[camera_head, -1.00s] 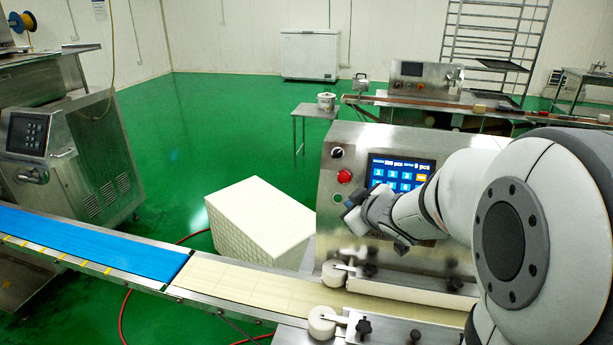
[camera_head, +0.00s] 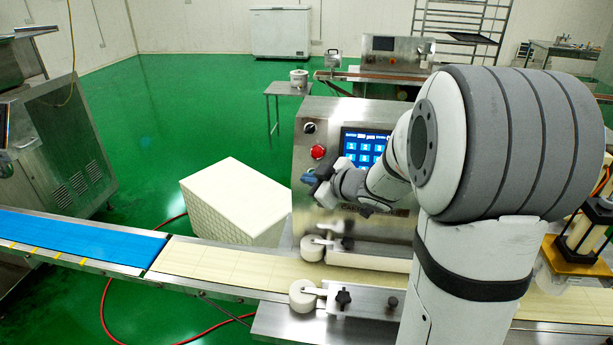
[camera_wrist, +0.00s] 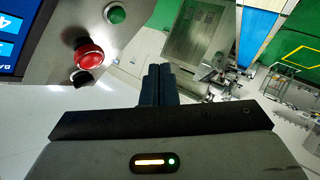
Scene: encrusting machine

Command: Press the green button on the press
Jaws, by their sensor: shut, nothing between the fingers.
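The green button (camera_wrist: 116,14) shows in the wrist view at the top, on the grey panel of the press, in a row with a red button (camera_wrist: 88,57). In the head view the press (camera_head: 303,228) stands in the middle, with the red button (camera_head: 318,152) left of its screen. My gripper (camera_head: 311,181) is in front of the panel's left side, just below the red button. It seems to cover the green button there. In the wrist view my gripper (camera_wrist: 158,70) is shut and empty, its fingertips right of and below the green button. A gap to the panel is hard to judge.
A lit touchscreen (camera_head: 363,148) and a black knob (camera_head: 310,128) are on the same panel. A conveyor with a cream belt (camera_head: 225,268) and rollers (camera_head: 303,295) runs below. A white block (camera_head: 235,200) stands on the green floor behind the belt.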

